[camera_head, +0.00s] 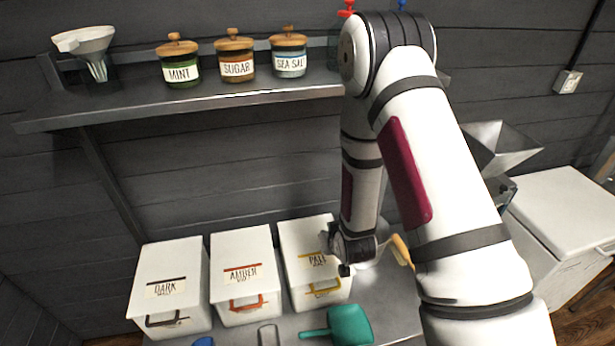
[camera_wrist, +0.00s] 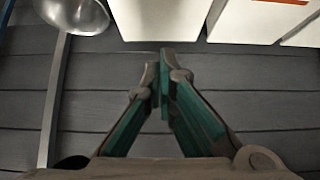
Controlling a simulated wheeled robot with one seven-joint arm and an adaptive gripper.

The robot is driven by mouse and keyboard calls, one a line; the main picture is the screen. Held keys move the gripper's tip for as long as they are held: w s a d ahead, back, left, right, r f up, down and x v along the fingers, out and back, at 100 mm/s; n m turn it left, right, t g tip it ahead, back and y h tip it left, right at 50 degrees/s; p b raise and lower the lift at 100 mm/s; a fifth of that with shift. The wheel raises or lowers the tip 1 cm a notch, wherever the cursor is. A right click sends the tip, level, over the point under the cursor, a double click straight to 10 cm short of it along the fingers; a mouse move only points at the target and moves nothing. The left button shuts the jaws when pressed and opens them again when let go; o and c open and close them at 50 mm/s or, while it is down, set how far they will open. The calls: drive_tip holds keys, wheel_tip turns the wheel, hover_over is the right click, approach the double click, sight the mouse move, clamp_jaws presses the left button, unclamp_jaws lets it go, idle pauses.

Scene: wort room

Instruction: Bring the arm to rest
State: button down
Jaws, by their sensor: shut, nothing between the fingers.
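My arm rises from the bottom right of the head view, bends above the shelf and comes down beside the PALE bin (camera_head: 310,265). The end of the arm overlaps the right side of that bin in the picture; whether it touches cannot be told. My gripper (camera_wrist: 163,82) shows in the wrist view with its two green-sided fingers together, shut and empty. Grey wall planks lie behind the fingers. The fingertips are hard to make out in the head view.
DARK (camera_head: 170,283) and AMBER (camera_head: 243,276) bins stand left of PALE. A teal scoop (camera_head: 350,325) lies in front. The shelf (camera_head: 190,104) holds MINT (camera_head: 180,66), SUGAR (camera_head: 236,62) and SEA SALT (camera_head: 289,57) jars. A metal bowl (camera_wrist: 75,14) and pale bins show in the wrist view.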

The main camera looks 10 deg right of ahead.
drive_tip(key=shift+r, duration=0.1)
idle(0.3)
wheel_tip(320, 180, up, 20)
drive_tip(key=w+g+b, duration=0.1)
drive_tip(key=w+b, duration=0.1)
drive_tip(key=b, duration=0.2)
drive_tip(key=s+r+g+b, duration=0.1)
drive_tip(key=s+r, duration=0.5)
drive_tip(key=s, duration=0.3)
drive_tip(key=s+r+g+b, duration=0.1)
drive_tip(key=s+r+b, duration=0.1)
drive_tip(key=s+r, duration=0.4)
drive_tip(key=s, duration=0.4)
drive_tip(key=shift+s, duration=0.15)
